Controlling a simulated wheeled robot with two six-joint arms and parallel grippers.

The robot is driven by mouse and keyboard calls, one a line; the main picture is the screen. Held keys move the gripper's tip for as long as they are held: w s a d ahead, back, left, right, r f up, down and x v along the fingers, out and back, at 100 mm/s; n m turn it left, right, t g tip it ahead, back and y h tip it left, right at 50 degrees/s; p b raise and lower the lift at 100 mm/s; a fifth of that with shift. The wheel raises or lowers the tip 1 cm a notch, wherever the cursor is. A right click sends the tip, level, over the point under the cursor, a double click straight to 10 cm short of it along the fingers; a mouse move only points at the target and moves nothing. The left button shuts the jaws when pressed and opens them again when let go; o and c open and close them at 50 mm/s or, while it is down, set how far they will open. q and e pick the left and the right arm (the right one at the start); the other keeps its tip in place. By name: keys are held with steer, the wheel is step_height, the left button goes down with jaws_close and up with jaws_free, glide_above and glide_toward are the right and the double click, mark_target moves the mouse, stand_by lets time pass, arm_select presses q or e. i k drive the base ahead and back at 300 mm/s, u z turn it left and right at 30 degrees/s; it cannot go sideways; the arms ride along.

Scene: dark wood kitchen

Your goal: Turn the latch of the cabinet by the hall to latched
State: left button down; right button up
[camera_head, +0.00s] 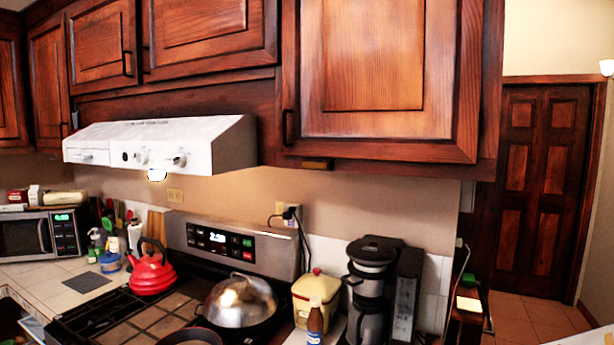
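The cabinet by the hall (375,70) is the large wooden wall cabinet at upper right, and its door looks closed. A dark handle (288,127) sits at the door's lower left. A small brass-coloured piece (317,164), which looks like the latch, lies horizontally just below the door's bottom edge, right of the handle. It is too small to tell whether it is latched. Neither of my grippers is in view.
A white range hood (160,144) sticks out left of the cabinet. Below stand a coffee maker (370,285), a yellow canister (316,297), a brown bottle (315,325) and a stove with a domed pan (240,300). The space just below the cabinet is open. A hall door (535,190) stands at right.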

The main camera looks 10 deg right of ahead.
mark_target(306, 164)
steer(key=z, duration=0.1)
steer(key=k, duration=0.45)
steer(key=u, duration=0.75)
steer(key=i, duration=0.95)
steer(key=z, duration=0.6)
